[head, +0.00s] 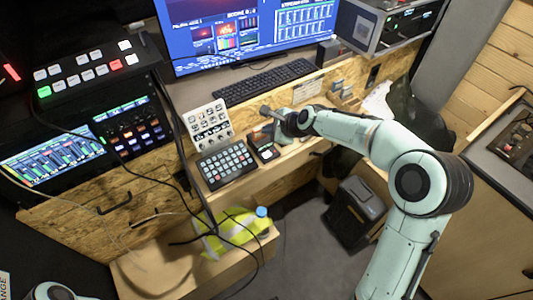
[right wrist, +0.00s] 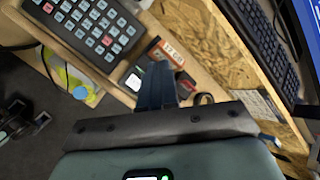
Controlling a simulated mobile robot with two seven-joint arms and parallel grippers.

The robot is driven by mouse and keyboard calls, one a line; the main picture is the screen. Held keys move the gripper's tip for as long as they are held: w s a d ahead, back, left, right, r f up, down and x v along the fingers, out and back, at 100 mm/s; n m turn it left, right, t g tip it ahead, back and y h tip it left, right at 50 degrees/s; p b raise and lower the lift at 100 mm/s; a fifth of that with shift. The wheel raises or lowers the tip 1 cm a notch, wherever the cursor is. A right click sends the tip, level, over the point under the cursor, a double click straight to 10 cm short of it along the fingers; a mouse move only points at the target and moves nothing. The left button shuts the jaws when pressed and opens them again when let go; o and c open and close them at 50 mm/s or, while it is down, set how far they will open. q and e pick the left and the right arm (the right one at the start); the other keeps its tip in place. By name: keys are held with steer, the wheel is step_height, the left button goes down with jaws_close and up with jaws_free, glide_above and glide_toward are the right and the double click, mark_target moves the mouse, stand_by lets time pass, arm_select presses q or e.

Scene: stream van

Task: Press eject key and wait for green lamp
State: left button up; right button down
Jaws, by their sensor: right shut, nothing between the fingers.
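My right gripper (head: 272,115) is shut and empty, above the narrow wooden shelf. In the right wrist view its dark blue fingers (right wrist: 155,88) are together, pointing at a small black device. That device (head: 264,147) stands right of the button keypad and has a pale label or screen; it also shows in the right wrist view (right wrist: 133,82), partly hidden by the fingers. A reddish-topped dark part (right wrist: 186,84) lies beside the fingers. I cannot tell which part is the eject key, nor whether the fingers touch it. No lit green lamp is clear on it. My left gripper is out of view.
The black keypad (head: 226,164) and white control panel (head: 211,126) stand left of the small device. A keyboard (head: 263,82) and monitor (head: 250,30) are behind. A switcher (head: 86,69) is at left. A yellow vest (head: 232,229) and blue-capped bottle (head: 262,212) lie below.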

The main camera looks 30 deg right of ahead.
steer(key=shift+f, duration=0.15)
steer(key=b, duration=0.6)
glide_above(267, 155)
steer(key=f, duration=0.7)
steer(key=shift+s+d+f, duration=0.2)
steer(key=shift+s+f, duration=0.1)
steer(key=shift+f, duration=0.05)
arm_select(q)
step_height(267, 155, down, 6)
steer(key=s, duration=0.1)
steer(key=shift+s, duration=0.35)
arm_select(e)
steer(key=shift+f, duration=0.4)
arm_select(q)
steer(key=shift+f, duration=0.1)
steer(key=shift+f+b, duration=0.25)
steer(key=shift+b, duration=0.05)
arm_select(e)
steer(key=shift+f, duration=0.45)
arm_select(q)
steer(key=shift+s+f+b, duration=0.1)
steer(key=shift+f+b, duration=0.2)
arm_select(e)
steer(key=shift+f, duration=0.45)
steer(key=shift+r, duration=0.1)
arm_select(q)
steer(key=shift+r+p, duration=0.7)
arm_select(e)
steer(key=shift+r, duration=0.8)
